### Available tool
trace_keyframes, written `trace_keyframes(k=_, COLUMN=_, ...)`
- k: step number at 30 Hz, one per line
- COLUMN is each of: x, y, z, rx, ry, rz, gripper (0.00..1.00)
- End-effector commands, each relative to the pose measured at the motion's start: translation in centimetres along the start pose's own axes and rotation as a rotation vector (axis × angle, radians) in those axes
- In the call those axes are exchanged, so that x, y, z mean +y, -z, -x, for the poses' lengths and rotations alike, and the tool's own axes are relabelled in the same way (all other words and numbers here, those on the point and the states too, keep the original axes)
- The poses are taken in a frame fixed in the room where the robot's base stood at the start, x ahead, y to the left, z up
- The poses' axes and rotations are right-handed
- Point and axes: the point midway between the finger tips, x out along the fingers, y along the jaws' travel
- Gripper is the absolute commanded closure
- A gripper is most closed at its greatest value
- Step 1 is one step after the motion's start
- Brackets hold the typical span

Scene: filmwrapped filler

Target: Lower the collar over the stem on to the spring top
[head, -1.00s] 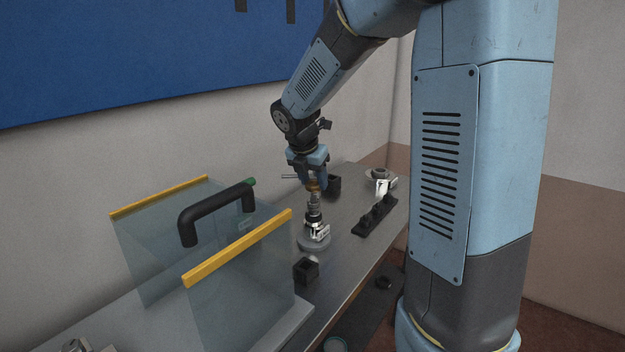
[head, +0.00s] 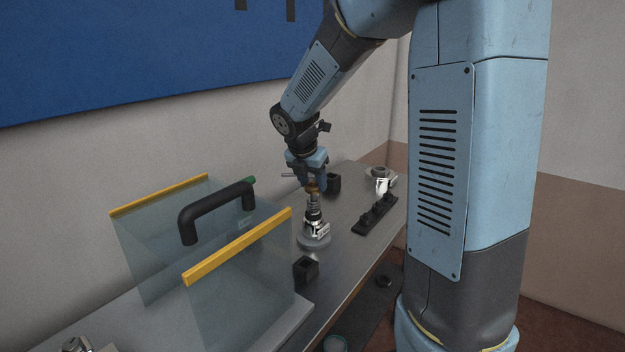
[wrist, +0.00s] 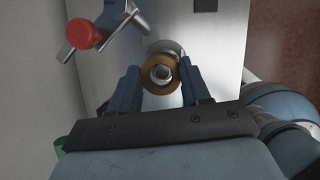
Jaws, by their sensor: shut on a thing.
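The collar is a brass-coloured ring (wrist: 149,79), held between the two blue fingers of my gripper (wrist: 161,69). The round metal end of the stem (wrist: 162,73) shows inside the ring's opening, so the collar looks to be around the stem. In the head view my gripper (head: 313,184) points down over a white and black valve body (head: 316,229) on a round grey base (head: 313,243). The grey spring (head: 314,201) stands on the body, just below the collar. Whether the collar touches the spring top cannot be told.
A clear guard with yellow edges (head: 240,245) and a black handle (head: 212,208) stands left. Black blocks (head: 306,269) and a black rack (head: 376,215) stand nearby, with a white part (head: 383,186) beyond. A red knob (wrist: 83,33) shows in the wrist view.

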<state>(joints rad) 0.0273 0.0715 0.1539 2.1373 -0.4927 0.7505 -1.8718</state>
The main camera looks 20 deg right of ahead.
Motion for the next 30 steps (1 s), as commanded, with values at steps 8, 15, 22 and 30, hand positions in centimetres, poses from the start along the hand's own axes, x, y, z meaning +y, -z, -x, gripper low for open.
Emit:
trace_keyframes(k=8, x=0.0, y=0.2, z=-0.5, rx=0.0, ry=0.001, rz=0.001, gripper=0.87)
trace_keyframes(k=15, x=0.0, y=0.4, z=-1.0, rx=0.001, ry=0.002, rz=0.0, gripper=0.87)
trace_keyframes(k=22, x=0.0, y=0.6, z=-1.4, rx=0.001, ry=0.001, rz=0.0, gripper=0.87)
trace_keyframes(k=30, x=0.0, y=0.8, z=-1.9, rx=0.001, ry=0.001, rz=0.001, gripper=0.87)
